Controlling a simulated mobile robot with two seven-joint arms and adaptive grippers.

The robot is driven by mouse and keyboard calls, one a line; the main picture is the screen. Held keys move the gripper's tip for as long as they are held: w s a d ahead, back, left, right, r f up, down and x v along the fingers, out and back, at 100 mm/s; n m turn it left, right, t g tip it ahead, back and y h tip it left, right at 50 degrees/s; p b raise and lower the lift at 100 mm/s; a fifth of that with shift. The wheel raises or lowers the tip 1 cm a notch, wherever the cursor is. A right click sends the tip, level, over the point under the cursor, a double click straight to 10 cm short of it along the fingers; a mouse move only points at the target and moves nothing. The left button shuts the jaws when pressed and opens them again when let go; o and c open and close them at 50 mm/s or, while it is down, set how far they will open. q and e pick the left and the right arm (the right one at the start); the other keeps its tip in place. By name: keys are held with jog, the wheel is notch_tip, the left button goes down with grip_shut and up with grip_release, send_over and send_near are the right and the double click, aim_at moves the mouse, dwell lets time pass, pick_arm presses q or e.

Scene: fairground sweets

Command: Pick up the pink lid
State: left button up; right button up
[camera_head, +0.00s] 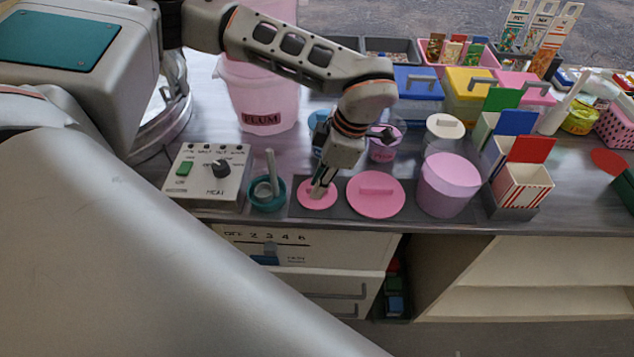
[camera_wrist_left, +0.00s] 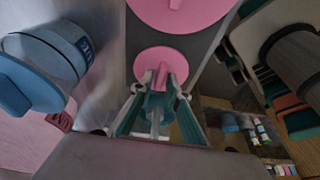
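A small round pink lid (camera_head: 315,204) with an upright pink handle lies on a dark mat (camera_head: 338,210) near the front of the counter. My left gripper (camera_head: 321,189) reaches down over it. In the left wrist view, the tips of my left gripper (camera_wrist_left: 160,80) are drawn in on both sides of the handle of the small pink lid (camera_wrist_left: 158,56) and appear closed on it. A larger pink lid (camera_head: 376,205) lies just to the right; its edge shows at the top of the wrist view (camera_wrist_left: 200,15). My right gripper is not in view.
A teal mortar with a pestle (camera_head: 268,203) and a control box (camera_head: 205,180) stand to the left. A pink tub (camera_head: 446,190) and striped boxes (camera_head: 524,190) stand to the right. A small plum pot (camera_head: 382,153) and a blue jar (camera_wrist_left: 50,55) are close behind.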

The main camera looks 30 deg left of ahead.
pick_arm(q)
grip_shut()
jog(key=shift+r, duration=0.1)
